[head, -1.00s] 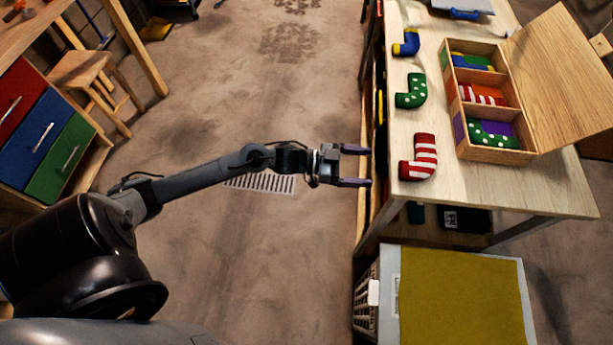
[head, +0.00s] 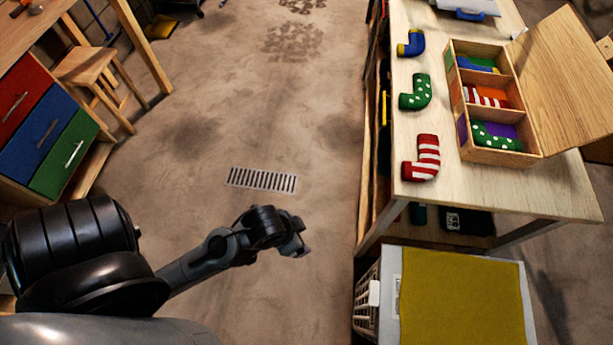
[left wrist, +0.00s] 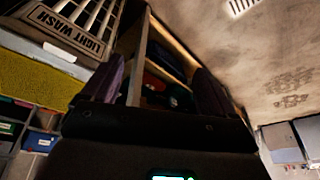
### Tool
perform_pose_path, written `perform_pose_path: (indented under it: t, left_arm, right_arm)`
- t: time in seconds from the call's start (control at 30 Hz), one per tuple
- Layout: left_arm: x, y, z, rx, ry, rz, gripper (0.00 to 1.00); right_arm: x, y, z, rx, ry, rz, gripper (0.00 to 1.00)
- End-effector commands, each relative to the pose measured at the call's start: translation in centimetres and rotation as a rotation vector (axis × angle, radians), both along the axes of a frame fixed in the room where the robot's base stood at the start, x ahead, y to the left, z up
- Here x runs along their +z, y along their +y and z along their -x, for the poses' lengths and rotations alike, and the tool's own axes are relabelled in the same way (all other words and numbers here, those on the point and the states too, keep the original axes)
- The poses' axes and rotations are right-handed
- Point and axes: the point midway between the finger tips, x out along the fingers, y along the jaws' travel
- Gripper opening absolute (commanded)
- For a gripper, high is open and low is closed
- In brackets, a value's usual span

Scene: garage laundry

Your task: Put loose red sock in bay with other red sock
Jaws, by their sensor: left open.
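The loose red-and-white striped sock (head: 422,158) lies on the wooden table at the near end of a row of loose socks. The other red striped sock (head: 487,97) lies in the middle bay of the open three-bay wooden box (head: 499,155), to the right. My left gripper (head: 303,244) is left of the table, away from the socks, over the floor. In the left wrist view its two purple fingers (left wrist: 160,88) are spread apart with nothing between them. My right gripper is not in view.
A loose green dotted sock (head: 416,92) and a blue-and-yellow sock (head: 411,44) lie beyond the red one. The box's wooden lid (head: 560,75) is open to the right. A yellow-topped hamper (head: 462,295) stands at the table's near end; its "LIGHT WASH" basket (left wrist: 62,35) shows in the wrist view.

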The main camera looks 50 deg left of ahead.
Motion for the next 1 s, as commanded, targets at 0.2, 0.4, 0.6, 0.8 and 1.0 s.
perform_pose_path:
  t: [0.2,0.4,0.6,0.8,1.0]
  left_arm:
    - [0.1,0.0,0.7,0.003,0.026,0.003,0.87]
    - [0.1,0.0,0.6,0.003,0.025,0.003,0.87]
    - [0.1,0.0,0.6,-0.024,0.024,-0.006,0.87]
    - [0.8,-0.4,-1.4,-0.244,-0.094,-0.076,0.87]
    - [1.4,-2.0,-6.2,-0.667,-0.398,-0.295,0.87]
  right_arm:
    - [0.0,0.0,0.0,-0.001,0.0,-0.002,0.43]
    - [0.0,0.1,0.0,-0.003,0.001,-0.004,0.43]
    - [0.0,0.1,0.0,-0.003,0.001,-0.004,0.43]
    - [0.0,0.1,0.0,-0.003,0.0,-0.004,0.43]
    - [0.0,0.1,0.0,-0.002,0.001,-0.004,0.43]
